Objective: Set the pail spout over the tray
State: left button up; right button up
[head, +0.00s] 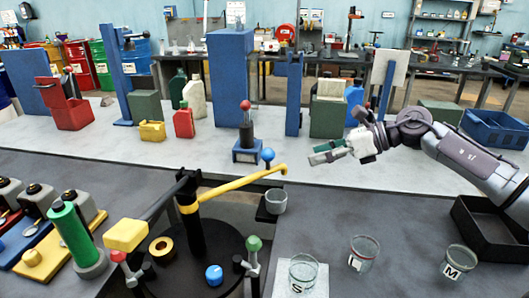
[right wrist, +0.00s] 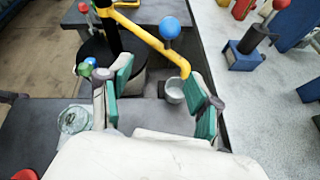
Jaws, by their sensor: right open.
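A yellow spout arm (head: 235,183) reaches right from a black post, with a blue ball knob (head: 268,155) near its outer end. Its tip is above a small grey pail (head: 276,201) on a dark ledge at the counter edge. A black open tray (head: 485,238) stands at the right. My right gripper (head: 322,154) has green pads, is open and empty, and hovers right of the knob, apart from it. In the right wrist view the knob (right wrist: 169,28) and pail (right wrist: 174,90) show beyond and between the open fingers (right wrist: 163,93). My left gripper is not in view.
Three glass cups stand on the front counter: one on a white square (head: 303,272), one marked L (head: 363,253) and one marked M (head: 458,262). A blue stand (head: 247,153) with a red knob is behind the spout. A green bottle (head: 76,238) stands front left.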

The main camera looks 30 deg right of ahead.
notch_tip(320, 180, up, 2)
jog(key=w+t, duration=0.1)
jog(key=p, duration=0.4)
send_near(271, 149)
jog(key=x, duration=0.3)
jog(key=p+x, duration=0.1)
jog(key=x, duration=0.6)
jog(key=shift+f+p, duration=0.4)
jog(key=shift+f, duration=0.05)
jog(key=shift+w+a+f, duration=0.25)
jog(key=shift+w, duration=0.05)
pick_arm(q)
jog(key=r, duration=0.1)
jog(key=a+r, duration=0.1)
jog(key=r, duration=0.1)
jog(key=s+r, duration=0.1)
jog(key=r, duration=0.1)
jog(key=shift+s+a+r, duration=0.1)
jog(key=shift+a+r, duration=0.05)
pick_arm(e)
grip_shut()
